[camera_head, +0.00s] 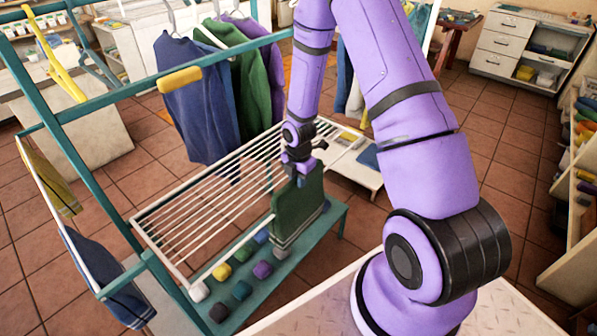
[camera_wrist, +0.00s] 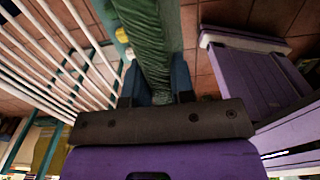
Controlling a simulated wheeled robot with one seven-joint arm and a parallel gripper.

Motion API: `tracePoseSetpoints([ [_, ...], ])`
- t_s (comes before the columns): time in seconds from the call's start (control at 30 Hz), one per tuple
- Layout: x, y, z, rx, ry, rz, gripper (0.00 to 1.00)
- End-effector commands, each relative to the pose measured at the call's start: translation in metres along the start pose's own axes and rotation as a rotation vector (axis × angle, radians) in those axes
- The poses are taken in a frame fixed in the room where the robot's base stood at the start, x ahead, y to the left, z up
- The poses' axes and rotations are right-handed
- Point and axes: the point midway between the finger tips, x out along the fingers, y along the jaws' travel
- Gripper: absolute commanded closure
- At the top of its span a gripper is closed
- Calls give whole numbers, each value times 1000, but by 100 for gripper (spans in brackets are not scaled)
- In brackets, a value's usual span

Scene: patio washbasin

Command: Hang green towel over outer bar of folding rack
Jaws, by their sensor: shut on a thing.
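The green towel (camera_head: 299,212) hangs down from my gripper (camera_head: 300,172), with a pale stripe near its lower edge. My gripper is shut on the towel's upper edge, and the cloth shows between the fingers in the wrist view (camera_wrist: 152,45). The folding rack (camera_head: 205,205) has several white bars and stands left of the towel. Its outer bar (camera_head: 236,252) runs along the near right side, close to the towel's left edge. I cannot tell whether the towel touches that bar.
A teal bench (camera_head: 322,232) with several coloured balled items stands below the towel. A teal frame (camera_head: 88,178) rises at the left, with a yellow grip (camera_head: 180,80) on its rail. Blue, green and purple garments (camera_head: 190,95) hang behind the rack. Tiled floor is clear at the right.

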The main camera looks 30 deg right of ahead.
Motion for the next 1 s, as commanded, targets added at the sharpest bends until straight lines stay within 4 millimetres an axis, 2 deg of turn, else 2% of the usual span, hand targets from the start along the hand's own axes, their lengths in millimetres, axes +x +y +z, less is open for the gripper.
tracePoseSetpoints([
  [0.6, 59, 0, 1, -1, 0, 0, 100],
  [1.0, 69, 0, 1, -1, 0, 0, 100],
])
